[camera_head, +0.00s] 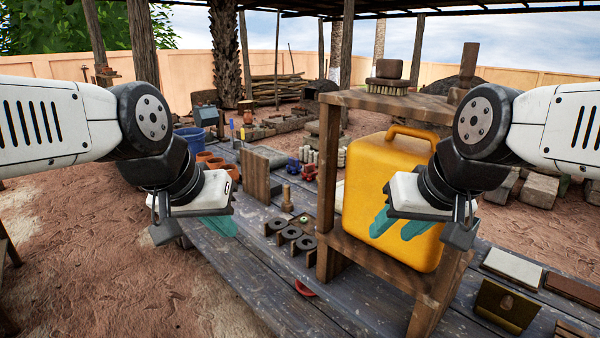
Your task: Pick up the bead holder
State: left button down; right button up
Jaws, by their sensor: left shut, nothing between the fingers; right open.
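I cannot tell for sure which thing is the bead holder. A small wooden peg on a base (287,200) stands upright on the plank table, and several small blocks with dark rings (290,235) lie just in front of it. My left gripper (214,227) has teal fingers, is shut and empty, and hangs over the table's left edge, left of these blocks. My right gripper (400,225) is open and empty, in front of the yellow jerrycan. Nothing is held by either gripper.
The yellow jerrycan (385,180) stands in a wooden stand (330,180) right of centre. A brush (388,82) is on the stand's top. A red piece (304,289) lies on the plank table (270,295). An upright board (255,175) and clay pots (214,163) are behind.

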aim_at(309, 174)
jog(key=i+j+u, duration=0.4)
jog(key=j, duration=0.15)
jog(key=i+j+u, duration=0.25)
jog(key=j+u, duration=0.2)
jog(key=i+j+u, duration=0.4)
jog(key=i+z, duration=0.15)
jog(key=i, duration=0.4)
jog(key=i+j+z, duration=0.2)
jog(key=i, duration=0.3)
jog(key=i+z, duration=0.2)
jog(key=z, duration=0.25)
jog(key=i+z, duration=0.25)
jog(key=z, duration=0.2)
jog(key=i+z, duration=0.25)
jog(key=z, duration=0.25)
jog(key=i+z, duration=0.25)
jog(key=z, duration=0.2)
